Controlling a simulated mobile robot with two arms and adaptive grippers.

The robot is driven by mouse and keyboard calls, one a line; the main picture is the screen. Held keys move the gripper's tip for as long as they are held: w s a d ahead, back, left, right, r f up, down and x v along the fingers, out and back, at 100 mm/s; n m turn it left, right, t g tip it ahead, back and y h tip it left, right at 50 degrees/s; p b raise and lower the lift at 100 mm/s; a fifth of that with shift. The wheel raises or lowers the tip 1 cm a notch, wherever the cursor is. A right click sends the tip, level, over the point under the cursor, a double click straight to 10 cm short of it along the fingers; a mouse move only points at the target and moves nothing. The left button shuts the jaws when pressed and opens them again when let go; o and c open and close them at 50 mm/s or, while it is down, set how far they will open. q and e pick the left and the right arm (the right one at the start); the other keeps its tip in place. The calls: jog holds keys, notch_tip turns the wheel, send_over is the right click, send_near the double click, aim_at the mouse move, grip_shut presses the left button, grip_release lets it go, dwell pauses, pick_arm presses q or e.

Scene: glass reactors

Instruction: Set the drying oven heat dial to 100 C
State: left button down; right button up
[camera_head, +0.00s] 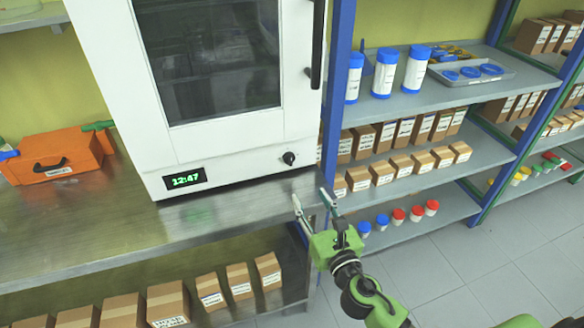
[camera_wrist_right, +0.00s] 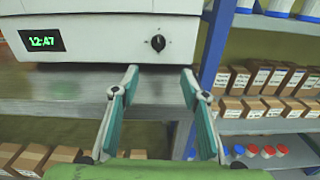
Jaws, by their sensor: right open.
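The white drying oven (camera_head: 235,135) stands on a metal bench. Its black heat dial (camera_head: 289,158) is at the lower right of the front and also shows in the right wrist view (camera_wrist_right: 158,43). A green display (camera_head: 185,179) left of the dial reads 12:47. The scale around the dial is too small to read. My right gripper (camera_head: 312,203) is open and empty, in front of and below the dial, not touching it. In the right wrist view its two fingers (camera_wrist_right: 160,88) are spread, with the dial above and between them. My left gripper is not in view.
The metal bench (camera_head: 100,225) runs under the oven, with an orange case (camera_head: 55,157) at the left. A blue shelf post (camera_head: 339,80) stands close right of the oven, beside shelves of boxes and bottles. The oven's black door handle (camera_head: 317,45) is above the dial.

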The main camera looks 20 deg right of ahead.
aim_at(291, 163)
jog(key=shift+n, duration=0.3)
jog(key=w, duration=0.4)
jog(key=w+p, duration=0.1)
jog(key=w, duration=0.7)
jog(key=shift+w+a+r, duration=0.2)
jog(key=shift+a+r, duration=0.15)
jog(key=shift+w, duration=0.8)
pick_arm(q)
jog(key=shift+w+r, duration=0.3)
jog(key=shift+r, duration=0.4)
pick_arm(e)
jog(key=c, duration=1.1)
